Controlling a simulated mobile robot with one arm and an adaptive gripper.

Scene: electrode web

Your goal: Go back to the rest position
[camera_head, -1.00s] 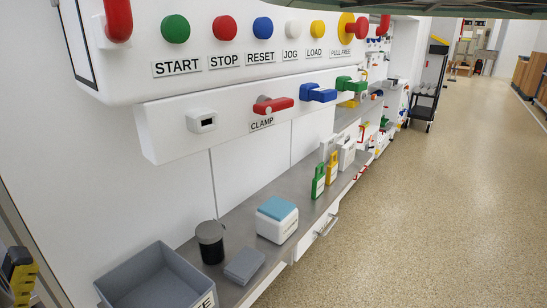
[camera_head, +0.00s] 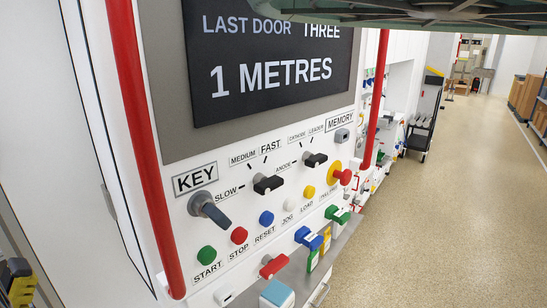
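My gripper is not in view, so its position and what it may hold cannot be told. The head view faces a white control panel at an angle. The panel has a grey key switch (camera_head: 208,209) labelled KEY and two black selector knobs (camera_head: 268,184) (camera_head: 315,160). Below them is a row of buttons: green START (camera_head: 206,255), red STOP (camera_head: 239,235), blue RESET (camera_head: 266,218), white JOG and yellow LOAD. A red pull knob (camera_head: 342,177) on a yellow base stands at their right end. A dark screen (camera_head: 272,60) above reads LAST DOOR THREE, 1 METRES.
Red vertical bars (camera_head: 145,140) (camera_head: 376,100) flank the panel. Red, blue and green handles (camera_head: 273,266) stick out below it. A dark cart (camera_head: 424,115) stands farther along. The speckled floor (camera_head: 450,210) on the right is clear. A black and yellow thing is cut off at lower left.

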